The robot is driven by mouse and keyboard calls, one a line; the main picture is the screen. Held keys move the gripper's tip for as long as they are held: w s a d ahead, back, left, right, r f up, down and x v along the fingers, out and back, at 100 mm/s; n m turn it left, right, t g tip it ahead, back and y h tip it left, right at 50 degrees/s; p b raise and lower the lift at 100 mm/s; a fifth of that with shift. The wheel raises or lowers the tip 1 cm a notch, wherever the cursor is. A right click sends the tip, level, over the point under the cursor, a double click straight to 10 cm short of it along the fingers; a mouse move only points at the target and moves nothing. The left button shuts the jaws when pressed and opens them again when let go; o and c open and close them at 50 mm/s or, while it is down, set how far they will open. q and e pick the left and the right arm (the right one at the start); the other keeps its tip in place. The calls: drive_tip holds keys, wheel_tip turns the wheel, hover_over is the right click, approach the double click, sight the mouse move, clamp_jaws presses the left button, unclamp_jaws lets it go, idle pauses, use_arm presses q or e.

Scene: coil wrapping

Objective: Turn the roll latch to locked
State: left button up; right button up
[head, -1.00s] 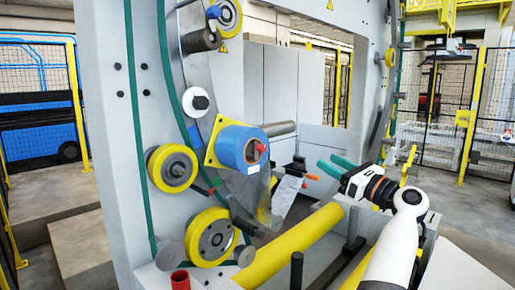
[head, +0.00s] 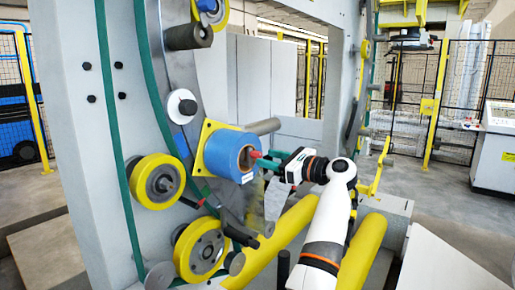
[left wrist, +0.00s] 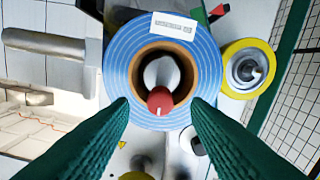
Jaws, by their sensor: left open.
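The blue roll (head: 222,155) sits on the machine in front of a yellow square plate (head: 205,130). The red latch knob (head: 254,155) stands out from the middle of the roll. In the left wrist view the knob (left wrist: 160,97) shows a short white mark on its lower part, in front of a pale core inside the brown ring of the roll (left wrist: 112,70). My left gripper (head: 264,158) is at the knob, with green fingers open. In the wrist view its fingertips (left wrist: 160,106) lie either side of the knob, with gaps. Contact cannot be seen. My right gripper is not in view.
A yellow tube (head: 285,235) runs below my left arm. A white sheet (head: 277,197) hangs just under the gripper.

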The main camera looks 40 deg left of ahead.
sight(260, 156)
use_arm(q)
drive_tip(key=a, duration=0.1)
drive_tip(key=a+p, duration=0.1)
drive_tip(key=a, duration=0.2)
drive_tip(key=shift+s+a+p, duration=0.15)
drive_tip(key=shift+s+p, duration=0.1)
drive_tip(key=shift+p, duration=0.05)
drive_tip(key=shift+a, duration=0.2)
drive_tip(key=shift+f, duration=0.1)
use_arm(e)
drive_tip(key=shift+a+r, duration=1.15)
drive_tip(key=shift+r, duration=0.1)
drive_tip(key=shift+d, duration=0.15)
use_arm(q)
clamp_jaws()
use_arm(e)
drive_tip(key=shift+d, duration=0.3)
